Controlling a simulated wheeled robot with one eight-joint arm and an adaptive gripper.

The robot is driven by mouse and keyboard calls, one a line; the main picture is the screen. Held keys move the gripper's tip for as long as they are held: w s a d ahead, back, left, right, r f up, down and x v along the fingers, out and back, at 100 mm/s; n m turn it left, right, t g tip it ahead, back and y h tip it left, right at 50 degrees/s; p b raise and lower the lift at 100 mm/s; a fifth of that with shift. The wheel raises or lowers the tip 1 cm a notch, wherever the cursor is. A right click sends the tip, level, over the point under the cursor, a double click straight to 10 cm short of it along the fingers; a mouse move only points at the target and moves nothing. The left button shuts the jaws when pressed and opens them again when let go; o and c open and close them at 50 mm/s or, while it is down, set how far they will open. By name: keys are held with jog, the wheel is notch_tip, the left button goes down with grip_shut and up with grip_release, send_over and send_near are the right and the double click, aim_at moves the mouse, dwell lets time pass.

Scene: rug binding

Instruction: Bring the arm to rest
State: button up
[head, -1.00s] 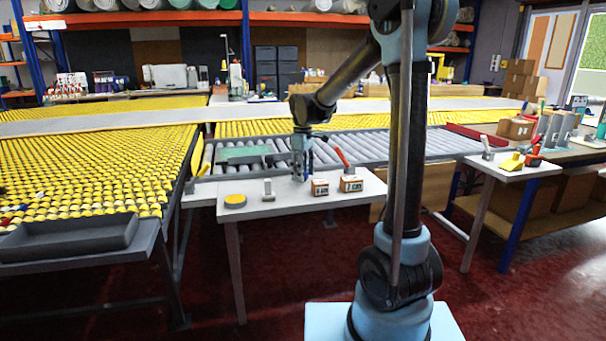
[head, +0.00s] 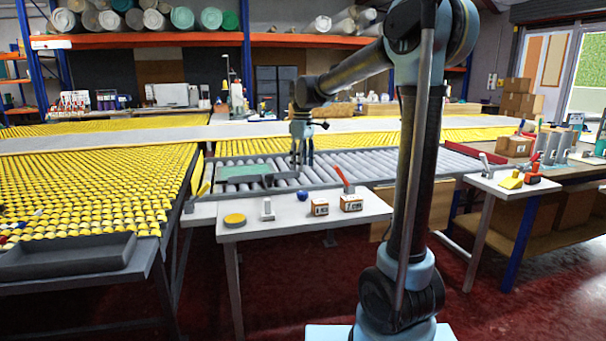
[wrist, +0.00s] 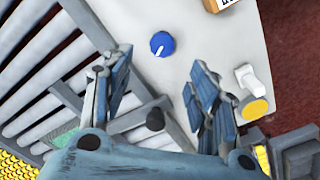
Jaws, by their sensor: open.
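My arm reaches from the right over the small white table (head: 287,212). My gripper (head: 302,163) points down, open and empty, above the table's back edge and the roller conveyor. In the wrist view its two fingers stand apart, with my gripper (wrist: 160,72) above a gap that shows rollers and table. A blue round knob (head: 303,196) sits on the table below, apart from the fingers. It shows in the wrist view as a blue disc with a white mark (wrist: 162,44).
The table also holds a yellow round tin (head: 235,220), a small pale upright piece (head: 267,211) and two labelled boxes (head: 351,203), one below a red-handled tool. A grey tray (head: 65,257) sits at the left. The roller conveyor (head: 335,171) runs behind.

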jog(key=shift+r, duration=0.35)
jog(key=s+d+f+m+t, duration=0.1)
jog(key=s+d+f+m, duration=0.2)
jog(key=s+d, duration=0.5)
jog(key=s+d+f+m, duration=0.2)
jog(key=s+d+m, duration=0.1)
jog(key=s+d, duration=0.5)
jog(key=s+d+f+m, duration=0.2)
jog(key=s+f+m, duration=0.1)
jog(key=s+f, duration=0.4)
jog(key=s+d+f+m+t, duration=0.1)
jog(key=s+d+f+m, duration=0.2)
jog(key=s+f, duration=0.4)
jog(key=shift+s+d+f, duration=0.3)
jog(key=shift+s, duration=0.7)
